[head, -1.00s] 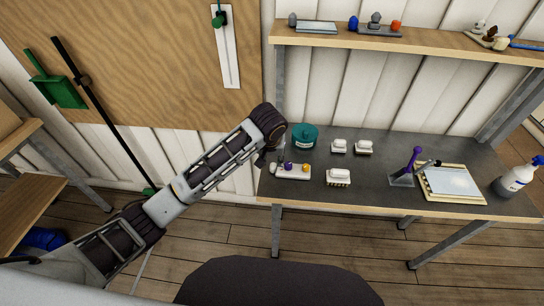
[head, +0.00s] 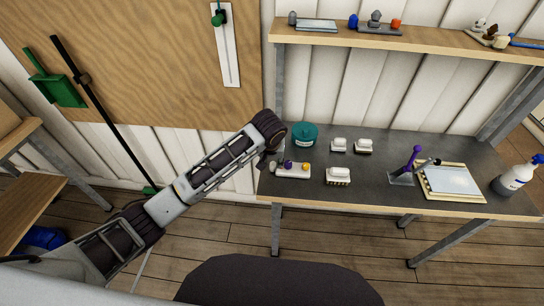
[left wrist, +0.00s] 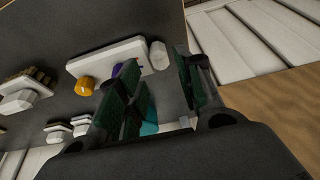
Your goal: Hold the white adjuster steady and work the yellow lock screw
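The white adjuster (head: 293,171) lies on the dark bench near its left front corner. It carries a yellow lock screw (head: 306,167) and a purple knob (head: 288,165). In the left wrist view the adjuster (left wrist: 108,57) is a long white bar with a rounded white end, the yellow screw (left wrist: 85,86) stands clear, and a finger partly hides the purple knob (left wrist: 117,70). My left gripper (head: 276,163) is at the adjuster's left end. In the left wrist view its green-padded fingers (left wrist: 160,88) are apart with nothing visibly gripped; contact cannot be told. My right gripper is out of view.
A teal round container (head: 303,134) stands just behind the adjuster. Several white blocks (head: 338,176) sit to its right. A purple-handled tool (head: 411,162), a framed board (head: 453,182) and a spray bottle (head: 517,177) are further right. A shelf (head: 410,41) runs above.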

